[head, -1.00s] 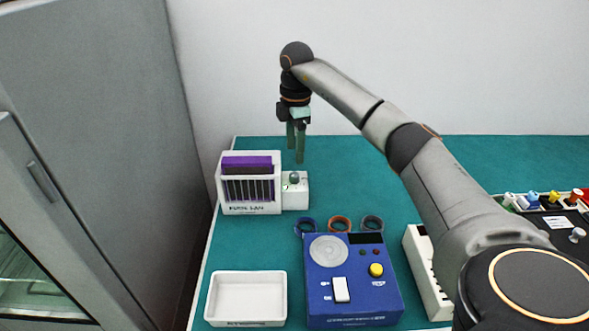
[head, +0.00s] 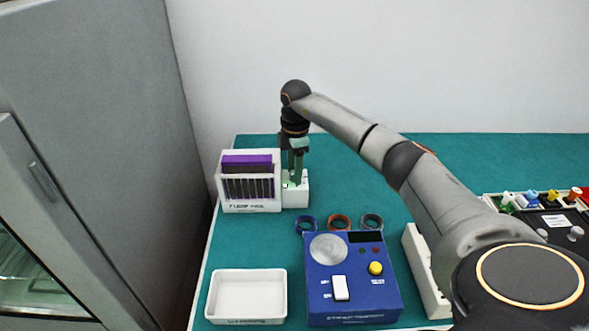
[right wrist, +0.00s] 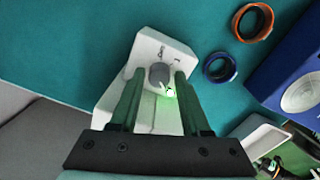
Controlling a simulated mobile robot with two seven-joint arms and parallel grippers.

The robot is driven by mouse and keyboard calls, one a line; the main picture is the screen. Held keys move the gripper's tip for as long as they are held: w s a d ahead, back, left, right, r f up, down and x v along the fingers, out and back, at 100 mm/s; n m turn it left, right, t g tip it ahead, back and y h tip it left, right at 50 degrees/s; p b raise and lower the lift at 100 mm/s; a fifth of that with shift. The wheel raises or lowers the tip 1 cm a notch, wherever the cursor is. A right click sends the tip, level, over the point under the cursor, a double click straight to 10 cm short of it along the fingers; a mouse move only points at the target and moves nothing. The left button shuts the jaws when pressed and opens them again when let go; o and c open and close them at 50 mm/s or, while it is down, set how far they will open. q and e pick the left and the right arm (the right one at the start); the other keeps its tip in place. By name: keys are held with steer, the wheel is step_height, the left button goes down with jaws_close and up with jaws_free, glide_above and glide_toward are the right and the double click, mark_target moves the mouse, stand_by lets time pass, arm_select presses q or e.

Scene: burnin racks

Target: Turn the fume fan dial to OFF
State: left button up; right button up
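The fume fan (head: 250,207) is a white unit with a purple filter behind a slotted front, at the back left of the teal bench. Its white control box (head: 302,198) is joined to its right side. My right gripper (head: 295,182) points down at this box and hides the dial in the head view. In the right wrist view the grey dial (right wrist: 159,75) sits between the tips of the two green fingers of my right gripper (right wrist: 156,82). The fingers are apart, with gaps beside the dial. A green light (right wrist: 170,92) glows beside it. My left gripper is out of view.
A blue tester box (head: 352,285) with a yellow button stands in front, with several tape rings (head: 339,222) behind it. A white tray (head: 247,297) lies at the front left. A grey cabinet (head: 90,130) stands left of the bench.

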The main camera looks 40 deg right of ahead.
jaws_close()
